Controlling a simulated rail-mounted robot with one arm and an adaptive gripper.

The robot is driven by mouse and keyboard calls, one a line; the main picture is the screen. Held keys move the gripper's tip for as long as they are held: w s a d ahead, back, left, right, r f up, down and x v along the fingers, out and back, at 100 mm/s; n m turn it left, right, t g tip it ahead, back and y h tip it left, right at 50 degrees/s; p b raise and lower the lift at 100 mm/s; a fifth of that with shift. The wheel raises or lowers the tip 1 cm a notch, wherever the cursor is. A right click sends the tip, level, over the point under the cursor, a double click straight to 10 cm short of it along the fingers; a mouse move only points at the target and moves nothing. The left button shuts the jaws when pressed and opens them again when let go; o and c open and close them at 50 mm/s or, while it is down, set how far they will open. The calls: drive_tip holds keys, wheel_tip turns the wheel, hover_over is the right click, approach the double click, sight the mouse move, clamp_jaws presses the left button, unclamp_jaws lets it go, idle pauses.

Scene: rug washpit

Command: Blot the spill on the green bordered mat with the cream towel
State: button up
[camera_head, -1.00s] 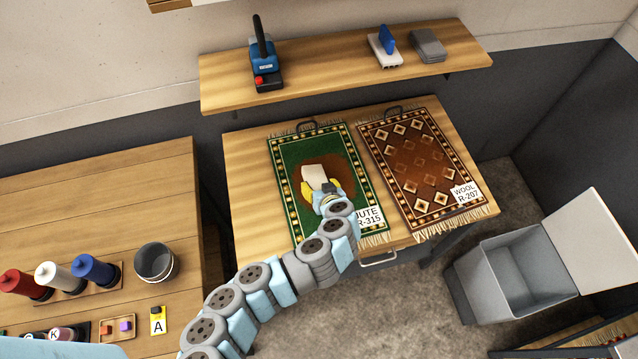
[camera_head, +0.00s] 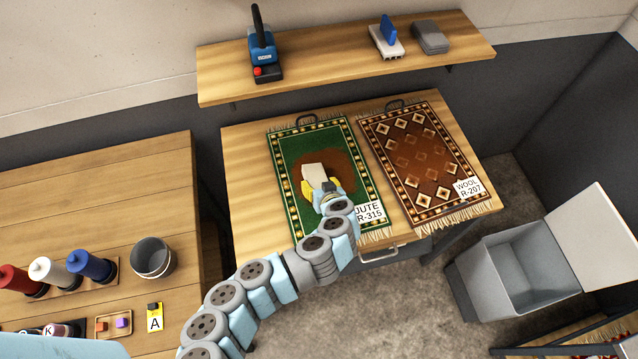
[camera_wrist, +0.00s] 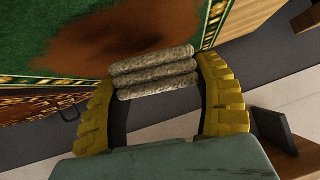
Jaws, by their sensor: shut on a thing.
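The green bordered mat (camera_head: 295,150) lies on the wooden table with its tag (camera_head: 369,212) at the near end. A brown spill (camera_head: 341,160) darkens its middle; it also shows in the wrist view (camera_wrist: 120,35). My gripper (camera_head: 322,187) is over the mat, its yellow fingers shut on the folded cream towel (camera_head: 314,171). In the wrist view the towel (camera_wrist: 153,70) shows as three stacked folds between the fingers, overlapping the spill's edge. I cannot tell whether the towel touches the mat. The towel and gripper hide part of the spill.
A brown diamond-patterned rug (camera_head: 395,165) lies close on the right. A shelf (camera_head: 335,65) with tools is behind the table. An open grey bin (camera_head: 475,285) stands at the lower right. A side table at the left holds bottles (camera_head: 90,266) and a bucket (camera_head: 153,257).

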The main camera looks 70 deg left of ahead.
drive_tip(key=shift+f+b, duration=0.55)
drive_tip(key=shift+f, duration=0.2)
idle(1.5)
idle(0.5)
drive_tip(key=shift+r+p, duration=2.55)
drive_tip(key=shift+r, duration=1.1)
